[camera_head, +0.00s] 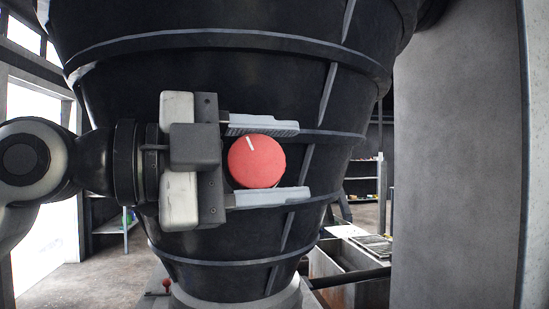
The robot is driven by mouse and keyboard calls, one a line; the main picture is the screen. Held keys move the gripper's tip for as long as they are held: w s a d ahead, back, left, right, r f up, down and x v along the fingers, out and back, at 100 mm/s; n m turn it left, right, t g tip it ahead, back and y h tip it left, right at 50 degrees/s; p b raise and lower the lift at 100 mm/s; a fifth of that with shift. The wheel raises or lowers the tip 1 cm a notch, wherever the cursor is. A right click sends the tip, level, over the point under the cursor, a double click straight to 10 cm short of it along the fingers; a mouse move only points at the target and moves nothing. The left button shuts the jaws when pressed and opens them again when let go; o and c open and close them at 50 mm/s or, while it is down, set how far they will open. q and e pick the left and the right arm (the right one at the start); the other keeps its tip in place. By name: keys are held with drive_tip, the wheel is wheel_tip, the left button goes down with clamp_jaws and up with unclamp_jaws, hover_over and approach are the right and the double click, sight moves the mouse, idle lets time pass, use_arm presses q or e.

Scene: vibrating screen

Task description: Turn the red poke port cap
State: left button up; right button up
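The red poke port cap (257,163) is a round red disc on the dark ribbed body of the vibrating screen. A short white mark on its face points up and slightly left. My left gripper (266,161) comes in from the left with its two fingers apart, one above the cap and one below it. The cap lies between the fingers in the picture. A narrow dark gap shows between the cap and each finger, so the gripper is open. How far the fingertips are from the body's surface is hard to tell. My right gripper is not in view.
The dark funnel-shaped body (220,90) with raised ribs fills the middle. A wide grey panel (455,160) stands at the right. An open metal bin (345,270) sits low at the centre right. Shelves stand behind, and floor shows at lower left.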

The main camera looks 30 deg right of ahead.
use_arm(q)
drive_tip(key=shift+c, duration=1)
drive_tip(key=shift+f+h+b, duration=0.25)
drive_tip(key=shift+h+b, duration=0.05)
drive_tip(key=shift+b, duration=0.35)
drive_tip(key=shift+r+n+b, duration=0.1)
drive_tip(key=shift+n+b, duration=0.2)
drive_tip(key=shift+r+h, duration=0.2)
drive_tip(key=shift+h, duration=0.2)
drive_tip(key=o, duration=1)
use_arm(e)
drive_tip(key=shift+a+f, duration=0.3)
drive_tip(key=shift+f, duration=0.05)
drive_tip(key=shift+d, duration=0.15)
use_arm(q)
drive_tip(key=shift+a, duration=0.15)
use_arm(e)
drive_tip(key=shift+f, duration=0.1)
